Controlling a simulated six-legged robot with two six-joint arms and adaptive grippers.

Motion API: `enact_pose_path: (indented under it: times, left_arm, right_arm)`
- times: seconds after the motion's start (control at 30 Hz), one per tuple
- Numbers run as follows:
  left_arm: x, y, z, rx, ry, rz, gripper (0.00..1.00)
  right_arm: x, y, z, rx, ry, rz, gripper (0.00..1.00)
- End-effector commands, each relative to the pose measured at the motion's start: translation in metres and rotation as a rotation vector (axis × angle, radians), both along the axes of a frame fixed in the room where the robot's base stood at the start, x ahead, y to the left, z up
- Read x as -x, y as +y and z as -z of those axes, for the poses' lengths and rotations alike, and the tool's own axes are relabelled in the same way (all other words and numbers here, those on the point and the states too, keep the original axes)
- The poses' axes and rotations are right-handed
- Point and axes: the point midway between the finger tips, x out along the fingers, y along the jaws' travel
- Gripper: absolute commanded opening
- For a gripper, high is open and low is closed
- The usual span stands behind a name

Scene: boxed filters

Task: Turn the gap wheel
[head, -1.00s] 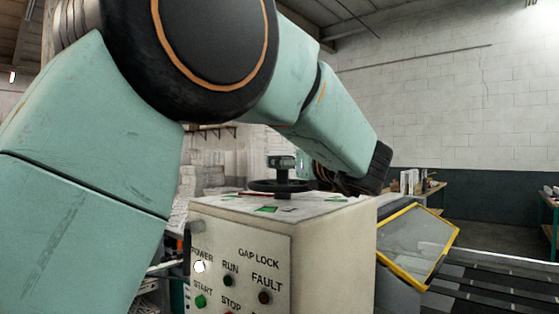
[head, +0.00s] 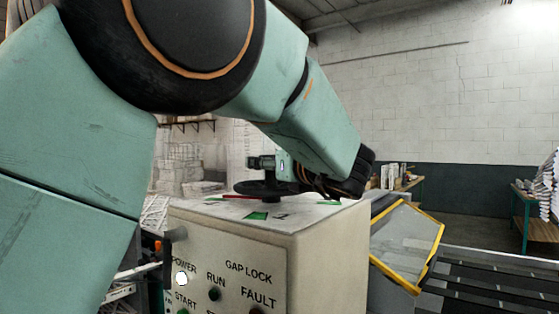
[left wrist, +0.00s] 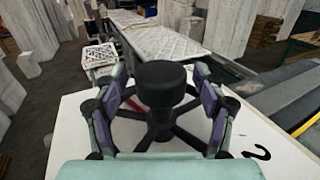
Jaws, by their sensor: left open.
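The gap wheel (head: 268,188) is a dark handwheel lying flat on top of the cream control cabinet (head: 335,225). In the left wrist view the wheel's spokes (left wrist: 186,138) spread from a hub, and an upright black knob (left wrist: 161,82) stands nearest the camera. My left gripper (left wrist: 158,88) is open, with one finger on each side of the knob and gaps showing between them. In the head view my left arm reaches over the cabinet, and its wrist partly hides the wheel's right side. My right gripper is not in view.
The cabinet front carries a panel (head: 225,272) with lamps and buttons marked POWER, RUN and FAULT. A yellow-framed clear guard (head: 408,245) stands to its right beside a dark conveyor (head: 490,280). A green-legged table (head: 530,215) is at far right.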

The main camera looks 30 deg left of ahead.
Motion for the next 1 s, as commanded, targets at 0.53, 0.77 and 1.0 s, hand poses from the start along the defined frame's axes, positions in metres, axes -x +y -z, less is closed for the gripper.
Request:
enact_pose_path:
  times: [0.53, 0.77, 1.0]
  left_arm:
    - [0.0021, -0.004, -0.0002, -0.001, 0.0, 0.0, 0.63]
    - [0.0017, -0.0034, -0.0002, -0.001, 0.0, 0.0, 0.43]
    - [0.0011, -0.0024, 0.0, 0.0, 0.0, 0.0, 0.23]
  right_arm:
    - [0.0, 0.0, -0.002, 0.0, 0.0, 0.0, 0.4]
    - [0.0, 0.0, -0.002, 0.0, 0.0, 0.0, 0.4]
    - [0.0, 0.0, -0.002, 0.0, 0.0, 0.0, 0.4]
